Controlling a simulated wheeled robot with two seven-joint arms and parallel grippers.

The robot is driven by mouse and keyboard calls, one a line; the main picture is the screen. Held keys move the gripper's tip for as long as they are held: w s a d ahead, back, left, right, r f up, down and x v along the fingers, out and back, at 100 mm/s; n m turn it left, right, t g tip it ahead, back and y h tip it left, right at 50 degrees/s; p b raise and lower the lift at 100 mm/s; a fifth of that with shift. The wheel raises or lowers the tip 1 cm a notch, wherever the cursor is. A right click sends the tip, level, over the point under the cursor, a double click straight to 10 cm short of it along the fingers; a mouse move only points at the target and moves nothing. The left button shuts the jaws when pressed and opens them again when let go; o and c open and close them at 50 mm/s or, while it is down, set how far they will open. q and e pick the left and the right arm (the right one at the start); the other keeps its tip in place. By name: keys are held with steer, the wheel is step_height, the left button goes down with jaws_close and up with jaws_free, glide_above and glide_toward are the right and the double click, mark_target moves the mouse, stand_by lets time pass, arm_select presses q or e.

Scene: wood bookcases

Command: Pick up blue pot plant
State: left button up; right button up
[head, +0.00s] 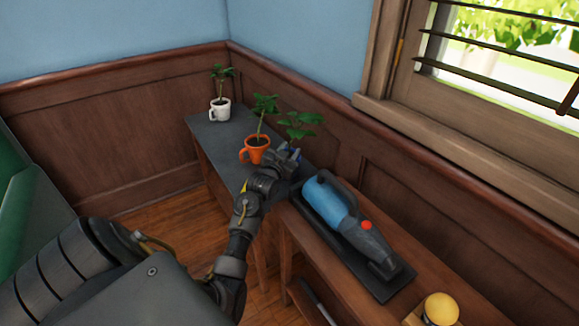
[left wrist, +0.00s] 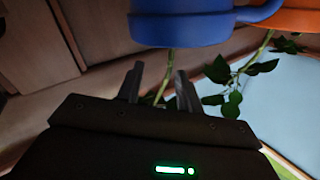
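The blue pot (left wrist: 180,22) is a mug-like pot with a handle, close in front of my left gripper (left wrist: 160,92) in the left wrist view, which shows the scene upside down. The gripper's two fingers are apart. A thin green stem shows between them, but I cannot tell how deep it lies between the fingertips. In the head view the left gripper (head: 287,158) is at the table, and the pot is almost wholly hidden behind it. The plant's green leaves (head: 302,120) show above. My right gripper is not in view.
An orange pot plant (head: 257,150) stands just left of the gripper, and a white pot plant (head: 220,110) farther back on the dark tabletop (head: 205,135). A blue handheld vacuum (head: 335,205) lies right of the gripper. A yellow ball-like object (head: 440,308) is nearer. The panelled wall runs behind.

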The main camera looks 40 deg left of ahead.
mark_target(292, 147)
arm_select(q)
steer(key=x, duration=0.5)
steer(key=shift+a+f, duration=0.1)
steer(key=shift+f, duration=0.05)
jaws_close()
stand_by(1.2)
